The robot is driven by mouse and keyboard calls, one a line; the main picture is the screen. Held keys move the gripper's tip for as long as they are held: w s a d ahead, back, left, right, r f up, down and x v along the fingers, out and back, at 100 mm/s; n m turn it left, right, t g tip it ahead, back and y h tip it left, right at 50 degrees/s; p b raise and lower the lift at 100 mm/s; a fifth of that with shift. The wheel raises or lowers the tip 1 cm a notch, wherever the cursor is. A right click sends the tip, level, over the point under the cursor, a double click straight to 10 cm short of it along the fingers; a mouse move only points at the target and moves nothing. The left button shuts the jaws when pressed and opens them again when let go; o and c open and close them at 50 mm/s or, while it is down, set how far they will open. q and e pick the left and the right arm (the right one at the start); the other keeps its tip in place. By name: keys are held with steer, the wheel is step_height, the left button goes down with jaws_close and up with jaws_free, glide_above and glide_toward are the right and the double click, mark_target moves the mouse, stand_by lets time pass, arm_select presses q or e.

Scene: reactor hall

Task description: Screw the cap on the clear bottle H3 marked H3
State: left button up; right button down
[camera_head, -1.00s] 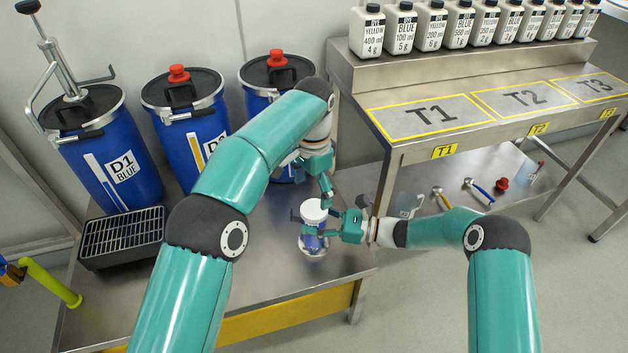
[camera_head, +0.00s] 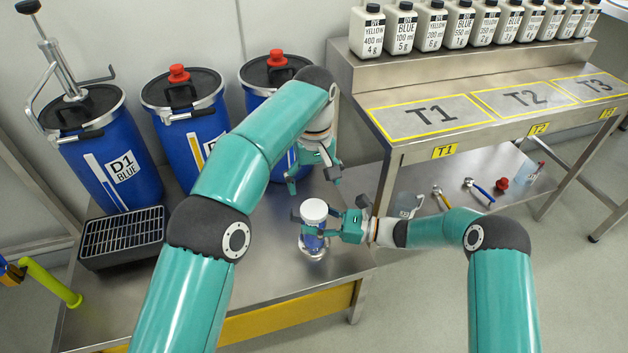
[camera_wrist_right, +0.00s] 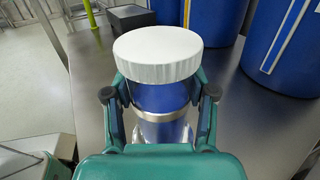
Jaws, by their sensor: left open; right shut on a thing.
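The bottle (camera_head: 313,243) stands upright at the right end of the steel bench, with blue contents. No H3 marking is readable on it. A white ribbed cap (camera_head: 314,210) sits on its top, and looks level in the right wrist view (camera_wrist_right: 158,52). How tightly it sits cannot be told. My right gripper (camera_head: 314,228) comes in from the right and is shut on the bottle below the cap; its fingers also flank the bottle (camera_wrist_right: 160,100) in the wrist view. My left gripper (camera_head: 313,180) is open and empty, above and behind the cap, apart from it.
Blue drums (camera_head: 112,150) stand along the back of the bench. A black grated tray (camera_head: 122,238) is at its left. A steel table (camera_head: 450,85) with marked areas and a row of bottles (camera_head: 430,25) stands to the right. Tools (camera_head: 480,191) lie on its lower shelf.

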mark_target(314, 208)
arm_select(q)
steer(key=shift+f, duration=4.05)
steer(key=c, duration=1.2)
steer(key=shift+m, duration=1.2)
steer(key=o, duration=1.4)
steer(key=shift+c, duration=0.2)
steer(key=shift+r, duration=0.1)
